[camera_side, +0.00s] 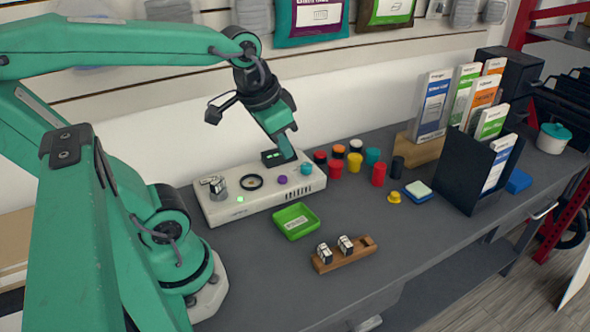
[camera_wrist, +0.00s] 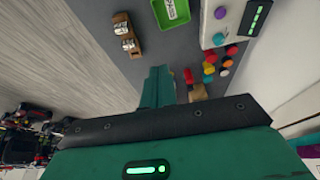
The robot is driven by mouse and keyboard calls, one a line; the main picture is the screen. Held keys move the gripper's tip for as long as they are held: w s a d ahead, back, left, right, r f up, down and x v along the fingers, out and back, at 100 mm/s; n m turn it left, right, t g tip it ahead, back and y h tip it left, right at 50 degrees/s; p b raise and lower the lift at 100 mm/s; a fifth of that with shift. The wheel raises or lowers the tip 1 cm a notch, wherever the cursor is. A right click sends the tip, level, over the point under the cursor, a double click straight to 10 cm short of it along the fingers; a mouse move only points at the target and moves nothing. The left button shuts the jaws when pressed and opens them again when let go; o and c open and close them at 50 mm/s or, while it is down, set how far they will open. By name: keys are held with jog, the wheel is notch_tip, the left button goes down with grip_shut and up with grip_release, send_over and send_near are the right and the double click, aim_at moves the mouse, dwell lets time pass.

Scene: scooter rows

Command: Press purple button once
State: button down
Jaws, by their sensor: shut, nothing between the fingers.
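The purple button (camera_side: 282,180) is a small round knob on top of a white control panel (camera_side: 225,212). It stands left of a teal button (camera_side: 306,169) and right of a black ring dial (camera_side: 252,182). In the wrist view the purple button (camera_wrist: 221,12) is at the upper right, with the teal button (camera_wrist: 218,39) below it. My gripper (camera_side: 289,156) is shut and empty, pointing down over the back of the panel, beside the dark display (camera_side: 271,158). Its fingers also show in the wrist view (camera_wrist: 159,72). In the side view it appears above and behind the purple button, apart from it.
Several coloured jars (camera_side: 355,162) stand right of the panel. A green tray (camera_side: 296,221) and a wooden holder (camera_side: 345,254) with two small blocks lie in front. A dark box rack (camera_side: 470,170) stands at the right. The counter between has bare grey room.

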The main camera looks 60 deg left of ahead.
jog(key=w+a+g, duration=0.2)
jog(key=a, duration=0.1)
jog(key=m+g+h, duration=0.2)
jog(key=g+h, duration=0.2)
jog(key=g, duration=0.4)
send_over(284, 176)
notch_tip(284, 176, down, 9)
jog(key=shift+a+r, duration=0.1)
dwell(0.3)
jog(key=shift+f, duration=4.45)
